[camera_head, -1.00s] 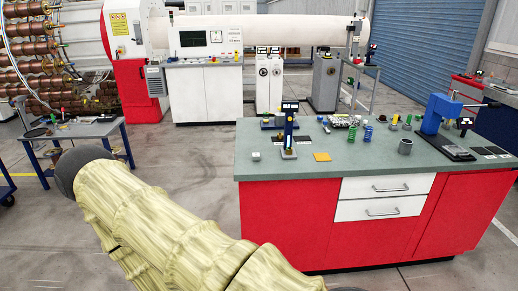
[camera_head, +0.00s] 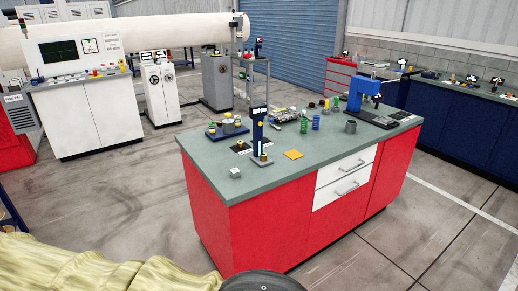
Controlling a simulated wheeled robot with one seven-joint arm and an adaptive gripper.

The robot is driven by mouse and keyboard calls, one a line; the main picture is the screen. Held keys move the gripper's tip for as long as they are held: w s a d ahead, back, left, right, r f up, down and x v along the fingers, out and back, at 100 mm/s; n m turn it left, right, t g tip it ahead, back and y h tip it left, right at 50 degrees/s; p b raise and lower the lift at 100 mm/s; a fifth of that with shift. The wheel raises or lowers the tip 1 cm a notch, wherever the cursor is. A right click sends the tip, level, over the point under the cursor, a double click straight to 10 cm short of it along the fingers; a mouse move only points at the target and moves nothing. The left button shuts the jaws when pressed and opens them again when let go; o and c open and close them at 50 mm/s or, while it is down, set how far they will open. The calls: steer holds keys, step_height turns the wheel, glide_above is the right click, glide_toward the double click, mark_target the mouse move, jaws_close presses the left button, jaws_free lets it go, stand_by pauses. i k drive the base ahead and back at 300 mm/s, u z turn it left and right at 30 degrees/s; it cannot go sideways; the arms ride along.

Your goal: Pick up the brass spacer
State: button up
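A small brass-coloured piece (camera_head: 263,157) sits at the foot of the dark upright gauge (camera_head: 258,135) on the workbench; it may be the brass spacer, but it is too small to be sure. Other small yellowish pieces (camera_head: 228,121) stand on a blue tray (camera_head: 214,133) behind and left of the gauge. My arm, in a pale yellow cover, crosses the bottom left, and a dark round part of mine shows at the bottom edge. My gripper's fingers are not in view.
The red workbench with its grey-green top (camera_head: 205,163) fills the middle. On it are a white cube (camera_head: 235,173), an orange pad (camera_head: 293,154), a grey cylinder (camera_head: 350,126), springs (camera_head: 316,122) and a blue press (camera_head: 357,92). The floor in front is clear.

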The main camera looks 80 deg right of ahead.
mark_target(263, 156)
steer(key=z, duration=0.6)
steer(key=i, duration=0.85)
steer(key=z, duration=1.45)
steer(key=i, duration=0.5)
steer(key=z, duration=0.4)
